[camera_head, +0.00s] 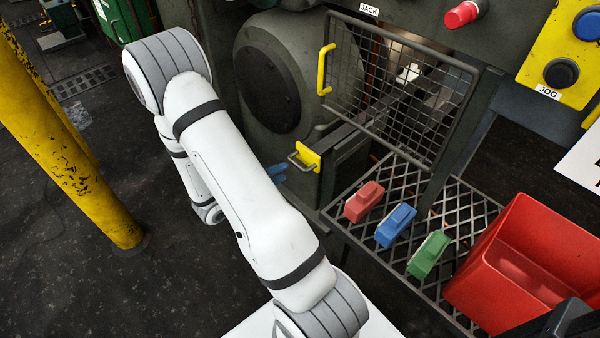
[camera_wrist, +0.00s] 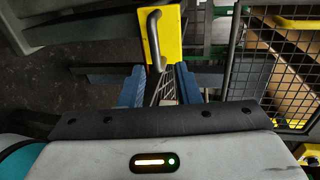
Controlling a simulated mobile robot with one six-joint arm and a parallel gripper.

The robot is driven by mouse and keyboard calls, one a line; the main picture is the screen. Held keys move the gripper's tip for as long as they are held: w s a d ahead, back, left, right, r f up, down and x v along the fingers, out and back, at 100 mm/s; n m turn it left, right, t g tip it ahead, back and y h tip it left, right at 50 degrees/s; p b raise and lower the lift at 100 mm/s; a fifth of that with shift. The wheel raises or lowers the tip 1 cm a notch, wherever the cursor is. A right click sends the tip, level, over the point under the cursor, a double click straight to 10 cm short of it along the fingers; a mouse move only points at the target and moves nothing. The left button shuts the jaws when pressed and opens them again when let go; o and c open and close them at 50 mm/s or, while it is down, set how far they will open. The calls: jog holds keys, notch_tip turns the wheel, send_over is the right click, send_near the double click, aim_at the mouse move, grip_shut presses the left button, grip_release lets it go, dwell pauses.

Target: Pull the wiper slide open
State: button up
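The wiper slide shows as a yellow plate (camera_head: 312,157) with a grey bar handle (camera_head: 299,161) at the end of a dark bar, low on the machine in the head view. In the wrist view the yellow plate (camera_wrist: 171,40) and grey handle (camera_wrist: 153,38) stand just beyond the fingertips. My gripper (camera_wrist: 160,84) is open, with one blue finger on each side. The near end of the handle lines up between the fingertips; I cannot tell whether they touch it. In the head view my blue fingers (camera_head: 277,172) show just left of the handle, partly hidden by my arm.
A mesh guard (camera_head: 400,90) with a yellow handle (camera_head: 325,70) is above the slide. A rack (camera_head: 440,188) below holds a red block (camera_head: 364,201), a blue block (camera_head: 396,225) and a green block (camera_head: 429,254). A red bin (camera_head: 530,262) stands right; a yellow post (camera_head: 60,140) left.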

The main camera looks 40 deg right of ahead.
aim_at(297, 164)
jog(key=shift+n, duration=0.3)
jog(key=x, duration=0.2)
jog(key=b+x, duration=0.1)
jog(key=x, duration=0.2)
jog(key=b+x, duration=0.1)
jog(key=x, duration=0.2)
jog(key=shift+w+a+f, duration=0.1)
jog(key=shift+w+f, duration=0.1)
jog(key=shift+f, duration=0.1)
grip_shut()
